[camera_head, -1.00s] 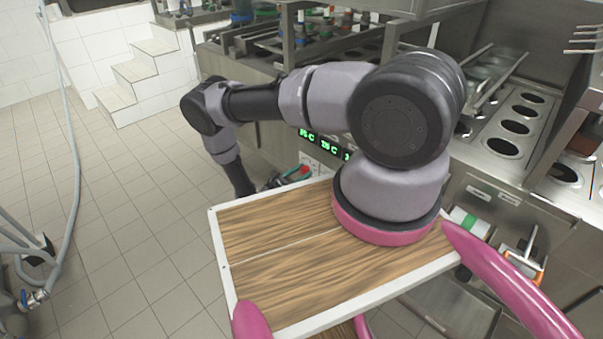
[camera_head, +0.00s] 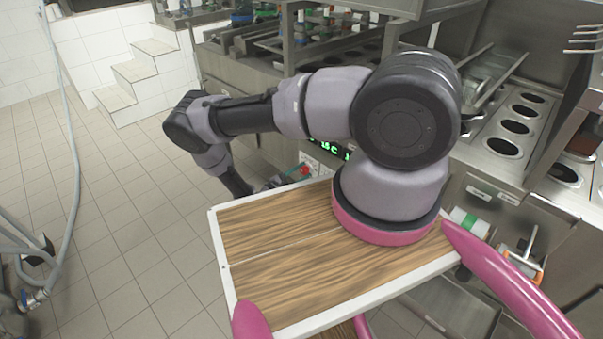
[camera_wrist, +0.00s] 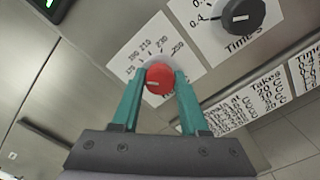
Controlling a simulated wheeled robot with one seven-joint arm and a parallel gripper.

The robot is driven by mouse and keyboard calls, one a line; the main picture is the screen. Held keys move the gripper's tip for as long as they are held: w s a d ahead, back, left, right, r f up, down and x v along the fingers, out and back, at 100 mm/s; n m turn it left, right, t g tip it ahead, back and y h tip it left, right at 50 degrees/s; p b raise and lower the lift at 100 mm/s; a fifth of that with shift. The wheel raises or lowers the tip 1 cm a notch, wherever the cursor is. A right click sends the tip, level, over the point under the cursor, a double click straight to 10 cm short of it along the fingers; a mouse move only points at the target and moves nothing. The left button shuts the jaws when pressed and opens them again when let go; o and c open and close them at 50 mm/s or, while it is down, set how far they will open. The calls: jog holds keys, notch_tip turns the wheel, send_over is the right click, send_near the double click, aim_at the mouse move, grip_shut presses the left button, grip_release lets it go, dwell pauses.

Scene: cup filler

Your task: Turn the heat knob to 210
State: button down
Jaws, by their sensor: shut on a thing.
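The heat knob (camera_wrist: 159,78) is red and round, with a pale mark on its face. It sits on a white dial label (camera_wrist: 140,50) with numbers including 190, 210, 230 and 250. In the wrist view the two teal fingers of my gripper (camera_wrist: 158,90) are shut on the knob, one on each side. The head camera shows part of the red knob (camera_head: 305,170) beyond the wooden board, and my gripper (camera_head: 277,183) beside it is partly hidden. The pale mark appears to slope slightly, and I cannot tell exactly which number it points to.
A black time knob (camera_wrist: 241,14) on its own label is right of the heat knob. Printed text sheets (camera_wrist: 250,100) are farther right. A green digital display (camera_head: 328,147) is on the counter front, partly behind my arm. The tiled floor at left is open.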

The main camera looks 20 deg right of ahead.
jog(key=m, duration=0.5)
jog(key=shift+m, duration=0.3)
jog(key=m, duration=0.5)
jog(key=shift+f, duration=0.1)
jog(key=shift+m, duration=0.4)
jog(key=shift+c, duration=2.1)
grip_release()
jog(key=v, duration=1)
jog(key=shift+s+a, duration=0.2)
jog(key=shift+a, duration=0.15)
